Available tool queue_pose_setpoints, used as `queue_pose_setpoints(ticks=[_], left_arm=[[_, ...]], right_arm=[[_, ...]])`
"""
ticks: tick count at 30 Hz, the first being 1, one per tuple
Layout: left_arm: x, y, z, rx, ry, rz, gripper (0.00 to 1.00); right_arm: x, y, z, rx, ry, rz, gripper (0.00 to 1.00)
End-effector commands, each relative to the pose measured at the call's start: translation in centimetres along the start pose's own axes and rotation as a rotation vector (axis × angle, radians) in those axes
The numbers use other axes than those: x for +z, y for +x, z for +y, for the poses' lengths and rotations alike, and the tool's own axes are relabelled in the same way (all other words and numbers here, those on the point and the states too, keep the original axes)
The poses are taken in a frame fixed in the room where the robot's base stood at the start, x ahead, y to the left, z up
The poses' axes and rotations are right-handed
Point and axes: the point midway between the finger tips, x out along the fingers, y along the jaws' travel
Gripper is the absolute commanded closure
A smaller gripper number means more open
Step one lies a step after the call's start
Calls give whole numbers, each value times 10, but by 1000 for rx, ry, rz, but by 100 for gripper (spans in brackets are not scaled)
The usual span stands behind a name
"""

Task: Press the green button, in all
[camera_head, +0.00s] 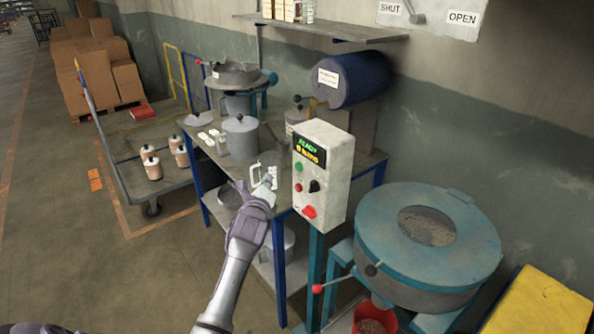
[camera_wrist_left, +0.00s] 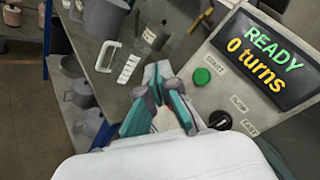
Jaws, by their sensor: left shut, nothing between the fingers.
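The green button (camera_head: 298,166) is on the front of a pale control box (camera_head: 335,160), left side, under the display. In the left wrist view the green button (camera_wrist_left: 201,76) shows clearly with a START label beside it. The display (camera_wrist_left: 268,58) reads "READY" and "0 turns". My left gripper (camera_head: 268,181) is just left of the box, near the button's height. In the left wrist view its fingertips (camera_wrist_left: 160,73) are together and empty, left of the button, with a visible gap.
Below the green button are a black knob (camera_head: 314,186) and a red control (camera_head: 309,211). A bench (camera_head: 200,150) with a jug and pots stands behind the gripper. A round teal machine (camera_head: 430,255) stands right of the box. A trolley (camera_head: 130,160) is at left.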

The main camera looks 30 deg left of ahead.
Motion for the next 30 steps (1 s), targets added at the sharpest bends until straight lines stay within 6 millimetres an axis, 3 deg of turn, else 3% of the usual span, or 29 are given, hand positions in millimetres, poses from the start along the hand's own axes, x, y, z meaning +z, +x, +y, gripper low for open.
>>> queue_pose_setpoints(ticks=[9,17,30], left_arm=[[-27,32,-22,-4,-4,1,100],[-36,47,-34,-1,-1,1,100],[-36,49,-36,0,0,1,100]], right_arm=[[4,38,-1,-1,1,-1,60],[4,46,-5,-5,2,0,60],[3,47,-8,-8,4,1,60]])
